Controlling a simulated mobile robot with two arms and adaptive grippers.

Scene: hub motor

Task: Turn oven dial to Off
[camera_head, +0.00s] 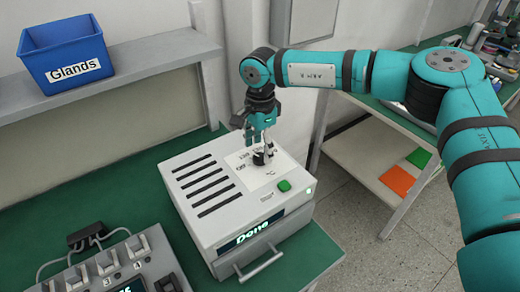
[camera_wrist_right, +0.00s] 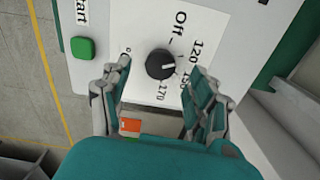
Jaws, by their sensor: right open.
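The oven (camera_head: 205,222) is a white box on the green bench, with a lit display (camera_head: 252,230) reading "Done". Its small black dial (camera_head: 263,157) is on the top panel and shows in the wrist view (camera_wrist_right: 157,62). The dial's white mark points right, toward the printed 150 rather than the "Off" label (camera_wrist_right: 178,20). My right gripper (camera_head: 258,133) is above the dial, pointing down. In the wrist view its fingers (camera_wrist_right: 160,76) are open on both sides of the dial, with gaps. My left gripper is not in view.
A green Start button (camera_head: 284,186) is near the dial. A blue "Glands" bin (camera_head: 68,72) is on the shelf (camera_head: 150,65). A grey device with switches (camera_head: 118,262) stands left of the oven. A cluttered bench is at the far right.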

